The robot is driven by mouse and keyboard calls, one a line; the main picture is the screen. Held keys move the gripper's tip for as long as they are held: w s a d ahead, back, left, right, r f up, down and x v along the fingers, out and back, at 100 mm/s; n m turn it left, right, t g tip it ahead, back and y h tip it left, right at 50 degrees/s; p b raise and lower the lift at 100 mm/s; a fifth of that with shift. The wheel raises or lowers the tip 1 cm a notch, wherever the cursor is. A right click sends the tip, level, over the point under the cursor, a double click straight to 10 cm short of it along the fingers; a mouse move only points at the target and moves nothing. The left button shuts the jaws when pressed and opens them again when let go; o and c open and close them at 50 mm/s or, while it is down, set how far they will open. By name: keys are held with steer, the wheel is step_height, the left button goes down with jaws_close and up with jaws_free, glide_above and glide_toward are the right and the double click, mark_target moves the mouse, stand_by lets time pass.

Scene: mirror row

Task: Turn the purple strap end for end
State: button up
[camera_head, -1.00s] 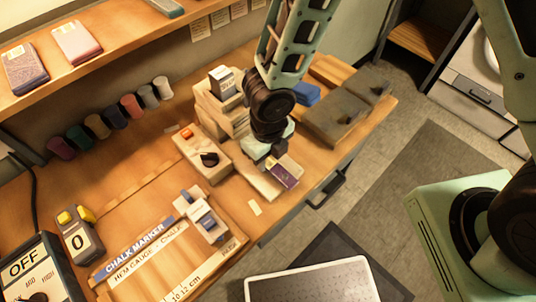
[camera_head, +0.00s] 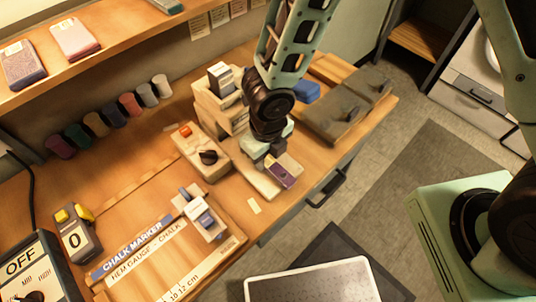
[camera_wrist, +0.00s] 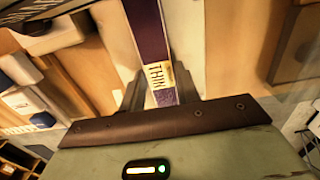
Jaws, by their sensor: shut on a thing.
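The purple strap (camera_head: 281,177) shows at the front of the bench in the head view, just below my gripper (camera_head: 268,158). In the wrist view the purple strap (camera_wrist: 147,32) runs from the top edge down between my fingers. A pale printed label with dark lettering is on the strap close to the fingers. My gripper (camera_wrist: 161,88) is shut on the strap at this labelled part. The strap's far end is cut off in the wrist view, and my wrist hides part of it in the head view.
A pale block with a dark knob (camera_head: 207,157) stands left of my gripper. Grey boxes (camera_head: 335,112) lie to its right, and a stacked pale holder (camera_head: 222,105) stands behind. A drawer handle (camera_head: 328,190) juts from the bench front. Bench space at front left holds a gauge board.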

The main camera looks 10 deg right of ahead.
mark_target(268, 161)
steer(key=shift+s+d+f, duration=0.2)
steer(key=shift+s+f, duration=0.05)
steer(key=shift+f, duration=0.2)
steer(key=shift+s+d+f, duration=0.2)
steer(key=shift+f, duration=0.25)
steer(key=o, duration=1.1)
steer(key=shift+b, duration=0.3)
steer(key=shift+o, duration=0.2)
step_height(268, 161, up, 19)
steer(key=p, duration=0.5)
steer(key=s+d+r+m, duration=0.3)
steer(key=s+r+m, duration=0.1)
steer(key=m, duration=1.3)
steer(key=s+d+r+m, duration=0.4)
steer(key=s+r+m, duration=0.1)
steer(key=m, duration=1.3)
steer(key=shift+s+d, duration=0.25)
steer(key=shift+s, duration=0.5)
